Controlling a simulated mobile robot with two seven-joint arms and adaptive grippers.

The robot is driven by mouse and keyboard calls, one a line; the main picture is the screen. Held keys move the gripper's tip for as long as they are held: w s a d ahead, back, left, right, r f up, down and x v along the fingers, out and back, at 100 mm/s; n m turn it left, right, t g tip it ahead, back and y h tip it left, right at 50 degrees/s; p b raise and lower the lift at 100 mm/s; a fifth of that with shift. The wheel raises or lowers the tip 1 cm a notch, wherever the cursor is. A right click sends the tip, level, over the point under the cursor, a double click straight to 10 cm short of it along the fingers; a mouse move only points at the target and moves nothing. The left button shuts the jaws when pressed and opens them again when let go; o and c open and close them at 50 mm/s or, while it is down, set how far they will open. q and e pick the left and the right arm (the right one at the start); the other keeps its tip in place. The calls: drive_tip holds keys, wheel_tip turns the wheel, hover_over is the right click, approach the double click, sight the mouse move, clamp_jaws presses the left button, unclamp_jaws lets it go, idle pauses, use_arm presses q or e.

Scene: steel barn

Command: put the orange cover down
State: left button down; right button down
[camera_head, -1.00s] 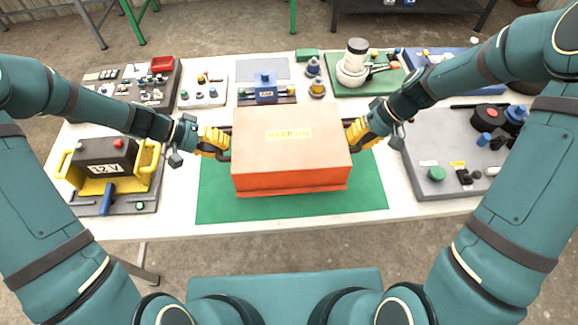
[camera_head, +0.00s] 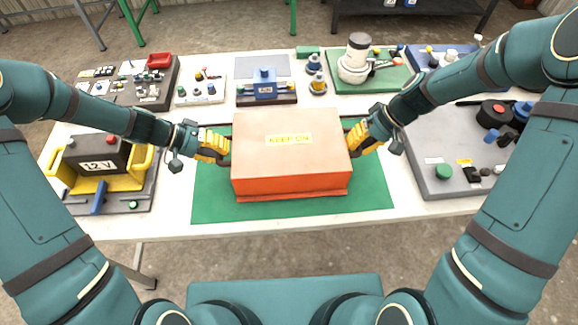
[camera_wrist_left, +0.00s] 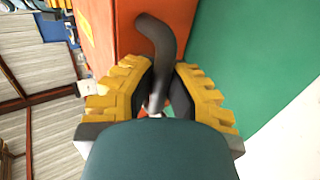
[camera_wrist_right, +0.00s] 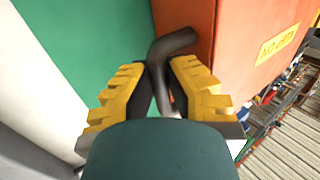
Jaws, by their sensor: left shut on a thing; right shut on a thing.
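The orange cover (camera_head: 290,185) is a box-like shell with a paler top marked "KEEP ON". In the head view it is level over the green mat (camera_head: 365,200); I cannot tell for sure whether its lower edge touches the mat. My left gripper (camera_head: 226,152) is shut on the dark handle at the cover's left side, and this handle (camera_wrist_left: 158,50) shows between the yellow fingers in the left wrist view. My right gripper (camera_head: 352,143) is shut on the right-hand handle, a bent dark bar (camera_wrist_right: 175,55) in the right wrist view. What lies under the cover is hidden.
A yellow and black 12 V battery (camera_head: 105,165) stands left of the mat. A grey board (camera_head: 440,180) with knobs lies at right. Behind are a blue-topped fixture (camera_head: 265,88) and a white device on a green board (camera_head: 355,60). Bare green mat shows around the cover's front and sides.

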use_arm(q)
drive_tip(key=shift+f+b, duration=0.55)
drive_tip(key=shift+f, duration=0.1)
use_arm(e)
drive_tip(key=shift+f, duration=0.65)
use_arm(q)
drive_tip(key=c, duration=1.1)
unclamp_jaws()
use_arm(e)
drive_tip(key=c, duration=1.1)
unclamp_jaws()
drive_tip(key=shift+c, duration=0.2)
use_arm(q)
drive_tip(key=shift+r, duration=0.1)
use_arm(e)
drive_tip(key=shift+r, duration=0.1)
use_arm(q)
drive_tip(key=shift+r, duration=0.15)
use_arm(e)
drive_tip(key=shift+r, duration=0.15)
